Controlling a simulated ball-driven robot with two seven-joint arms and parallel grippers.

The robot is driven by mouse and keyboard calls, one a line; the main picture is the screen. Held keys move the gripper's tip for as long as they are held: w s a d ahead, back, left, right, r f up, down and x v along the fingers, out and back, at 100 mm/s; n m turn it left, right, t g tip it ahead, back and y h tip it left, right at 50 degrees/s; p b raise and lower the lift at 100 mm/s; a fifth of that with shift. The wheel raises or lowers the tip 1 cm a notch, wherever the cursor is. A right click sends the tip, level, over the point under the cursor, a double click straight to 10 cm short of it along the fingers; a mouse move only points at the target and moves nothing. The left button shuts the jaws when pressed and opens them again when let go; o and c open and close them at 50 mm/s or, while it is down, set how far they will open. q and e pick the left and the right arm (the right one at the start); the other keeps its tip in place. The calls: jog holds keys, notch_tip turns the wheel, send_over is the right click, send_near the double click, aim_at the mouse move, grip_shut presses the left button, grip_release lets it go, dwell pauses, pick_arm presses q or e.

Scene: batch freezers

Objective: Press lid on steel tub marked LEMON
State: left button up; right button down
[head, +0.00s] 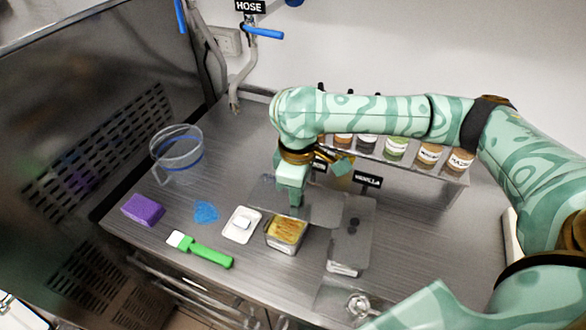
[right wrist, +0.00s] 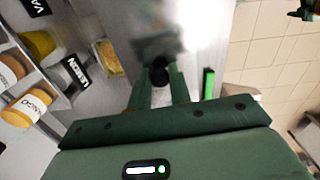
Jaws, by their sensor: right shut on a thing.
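My right gripper (head: 296,202) is shut on the dark knob (right wrist: 159,72) of a grey see-through lid (head: 322,207). The lid is held level or nearly so behind and above a steel tub (head: 285,246) with yellow contents; I see no contact between them. The tub (right wrist: 107,58) is open and lies left of the lid in the right wrist view. The black LEMON sign (right wrist: 76,74) stands near it, partly hidden by my arm in the head view. My left gripper is not in view.
A second tub (head: 345,268) with a dark knob on top stands right of the open one, near the VANILLA sign (head: 367,180). A white tray (head: 241,225), green-handled brush (head: 210,256), blue cloth (head: 206,212), purple sponge (head: 142,209) and clear jug (head: 177,155) lie left. Jars (head: 430,155) line the back.

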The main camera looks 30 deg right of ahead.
jog(key=w+n+p, duration=0.1)
jog(key=n+p, duration=0.1)
jog(key=n, duration=0.2)
jog(key=w+f+n+p, duration=0.1)
jog(key=n+p, duration=0.2)
jog(key=n, duration=0.1)
jog(key=w+d+n+p, duration=0.1)
jog(key=w+n+p, duration=0.1)
jog(key=n, duration=0.3)
jog(key=shift+w+d+f+p, duration=0.1)
jog(key=shift+f+p, duration=0.3)
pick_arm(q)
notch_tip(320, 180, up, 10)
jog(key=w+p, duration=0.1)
pick_arm(e)
jog(key=n, duration=0.1)
jog(key=f+n, duration=0.1)
jog(key=n, duration=0.1)
jog(key=shift+w+d, duration=0.15)
jog(key=shift+d, duration=0.15)
jog(key=shift+f+n, duration=0.3)
jog(key=shift+f, duration=0.05)
pick_arm(q)
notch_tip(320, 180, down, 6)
jog(key=b, duration=0.6)
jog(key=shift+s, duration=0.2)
pick_arm(e)
notch_tip(320, 180, down, 6)
